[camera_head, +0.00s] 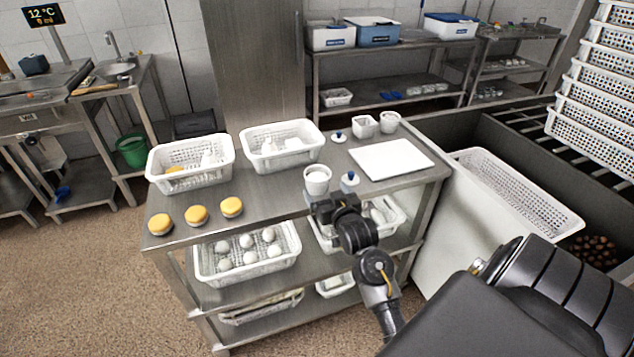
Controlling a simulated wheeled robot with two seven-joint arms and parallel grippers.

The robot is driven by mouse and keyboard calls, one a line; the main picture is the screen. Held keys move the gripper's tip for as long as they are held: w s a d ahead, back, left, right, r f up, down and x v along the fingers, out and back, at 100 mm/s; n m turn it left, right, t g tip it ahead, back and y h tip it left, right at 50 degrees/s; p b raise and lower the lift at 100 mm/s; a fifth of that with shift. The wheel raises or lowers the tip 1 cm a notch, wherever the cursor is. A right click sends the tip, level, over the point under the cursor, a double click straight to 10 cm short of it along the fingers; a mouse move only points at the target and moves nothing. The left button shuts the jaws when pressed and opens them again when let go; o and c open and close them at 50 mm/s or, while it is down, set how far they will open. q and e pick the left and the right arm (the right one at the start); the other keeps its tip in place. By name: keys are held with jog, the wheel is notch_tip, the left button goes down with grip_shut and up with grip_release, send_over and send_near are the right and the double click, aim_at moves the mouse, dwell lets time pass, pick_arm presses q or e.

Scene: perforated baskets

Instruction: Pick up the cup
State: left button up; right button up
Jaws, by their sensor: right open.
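A white cup (317,181) stands upright near the front edge of the steel table's top (270,201). My right gripper (322,203) is open at the near side of the cup, and its dark body hides part of the table edge. I cannot tell whether its fingers touch the cup. A small white and blue item (350,180) stands just right of the cup. My left gripper is not in view.
Two white perforated baskets (190,162) (281,145) stand at the table's back left. Several yellow-topped round items (196,215) line the front left. A white board (391,159) and two small white containers (364,126) (389,122) are on the right.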

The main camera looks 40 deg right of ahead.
aim_at(321, 187)
jog(key=shift+a+p+x, duration=0.1)
jog(key=shift+p+x, duration=0.2)
jog(key=shift+x, duration=1.35)
jog(key=shift+a+p+x, duration=0.15)
jog(key=shift+p+x, duration=0.1)
jog(key=shift+x, duration=1.4)
jog(key=c, duration=1.1)
